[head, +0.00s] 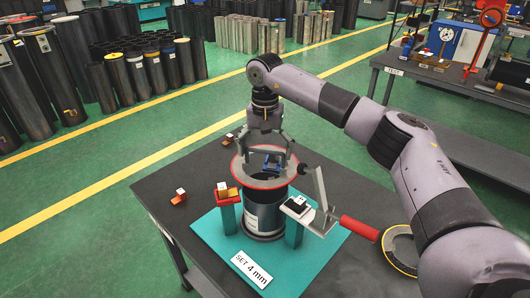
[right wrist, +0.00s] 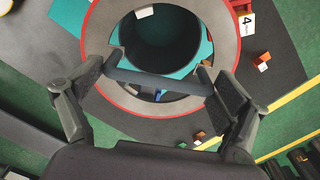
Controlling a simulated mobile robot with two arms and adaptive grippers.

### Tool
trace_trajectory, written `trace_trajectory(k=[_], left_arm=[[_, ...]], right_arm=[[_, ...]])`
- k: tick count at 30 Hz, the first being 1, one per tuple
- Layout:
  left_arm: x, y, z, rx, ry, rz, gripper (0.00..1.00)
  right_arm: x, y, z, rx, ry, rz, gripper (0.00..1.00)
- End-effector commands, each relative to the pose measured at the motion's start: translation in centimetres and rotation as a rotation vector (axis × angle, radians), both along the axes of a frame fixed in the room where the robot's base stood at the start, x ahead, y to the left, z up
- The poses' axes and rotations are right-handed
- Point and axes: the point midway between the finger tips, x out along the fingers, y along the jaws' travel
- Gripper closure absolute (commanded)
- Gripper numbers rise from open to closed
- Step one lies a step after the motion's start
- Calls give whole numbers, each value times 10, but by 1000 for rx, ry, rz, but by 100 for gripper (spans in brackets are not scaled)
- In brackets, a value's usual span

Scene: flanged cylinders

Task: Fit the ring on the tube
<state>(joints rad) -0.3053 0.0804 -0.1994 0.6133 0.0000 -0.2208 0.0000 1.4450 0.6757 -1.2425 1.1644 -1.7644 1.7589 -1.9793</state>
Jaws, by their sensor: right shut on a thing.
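The grey ring with a red edge (head: 264,183) is held level, or nearly so, over the dark upright tube (head: 264,213) in the head view. My right gripper (head: 268,150) is shut on the ring by a bar across its opening. In the right wrist view, the ring (right wrist: 100,26) surrounds the tube's open mouth (right wrist: 160,45), with teal mat showing between them. The ring looks apart from the tube, and the tube appears off the centre of the opening. The exact height gap is hard to tell. My left gripper is not in view.
The tube stands on a teal mat (head: 310,262) labelled 4 mm, on a dark table (head: 160,212). A red-topped post (head: 227,194) and a red-handled clamp (head: 358,228) flank it. A yellow-edged round piece (head: 402,250) lies right. Small blocks (head: 178,197) lie left.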

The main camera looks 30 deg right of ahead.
Motion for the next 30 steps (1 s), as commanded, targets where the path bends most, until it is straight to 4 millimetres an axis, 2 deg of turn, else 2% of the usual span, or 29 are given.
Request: trace_trajectory(k=[10, 30], left_arm=[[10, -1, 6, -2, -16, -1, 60], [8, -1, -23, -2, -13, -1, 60]], right_arm=[[0, 0, 4, 2, -3, -9, 66], [0, 0, -43, 2, -2, -8, 66]])
